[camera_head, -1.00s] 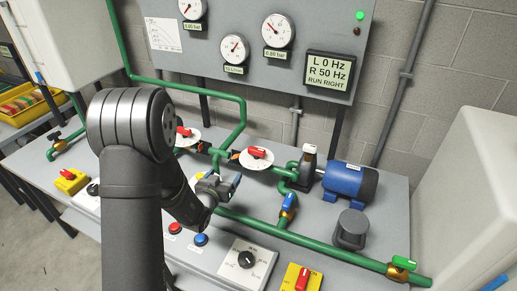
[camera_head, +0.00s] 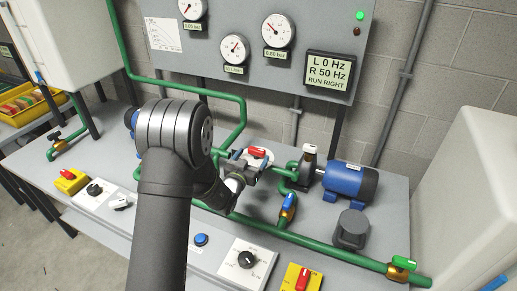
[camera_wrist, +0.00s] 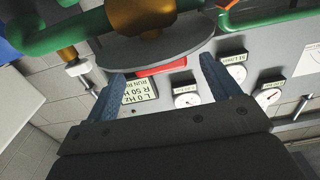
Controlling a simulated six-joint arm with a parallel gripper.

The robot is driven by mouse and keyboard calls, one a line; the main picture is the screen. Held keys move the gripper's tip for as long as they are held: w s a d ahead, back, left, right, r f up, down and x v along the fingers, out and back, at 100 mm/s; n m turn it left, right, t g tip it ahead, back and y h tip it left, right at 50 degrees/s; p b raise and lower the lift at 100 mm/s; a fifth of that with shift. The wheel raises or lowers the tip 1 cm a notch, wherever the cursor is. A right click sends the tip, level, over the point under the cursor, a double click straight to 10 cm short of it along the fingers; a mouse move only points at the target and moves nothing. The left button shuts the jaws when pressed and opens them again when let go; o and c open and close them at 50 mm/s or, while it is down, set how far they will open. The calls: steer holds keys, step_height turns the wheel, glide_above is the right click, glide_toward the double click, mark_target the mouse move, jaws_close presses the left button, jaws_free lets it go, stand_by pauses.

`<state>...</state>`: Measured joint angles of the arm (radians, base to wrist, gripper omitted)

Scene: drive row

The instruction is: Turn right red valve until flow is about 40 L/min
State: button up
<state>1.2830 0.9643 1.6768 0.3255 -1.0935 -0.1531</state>
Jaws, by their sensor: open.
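The right red valve (camera_head: 257,152) is a red handle on a pale round dial on the green pipe. My gripper (camera_head: 251,162) is at the near side of it, with its jaws open. In the wrist view, the red handle (camera_wrist: 162,67) shows between the two spread fingers of my gripper (camera_wrist: 163,72), below the dial's edge (camera_wrist: 160,47). I cannot tell how deep the fingers reach; no grip shows. The flow gauge (camera_head: 234,47), labelled in L/min, hangs on the grey panel; its number is too small to read surely. The other red valve is hidden behind my arm.
The display (camera_head: 329,70) reads L 0 Hz, R 50 Hz, RUN RIGHT. A blue motor (camera_head: 350,182) and a pump stand right of the valve. A blue-handled valve (camera_head: 288,202) is close by. Control boxes with knobs and buttons line the bench front.

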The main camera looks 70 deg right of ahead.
mark_target(259, 148)
steer(key=d, duration=0.6)
steer(key=c, duration=1)
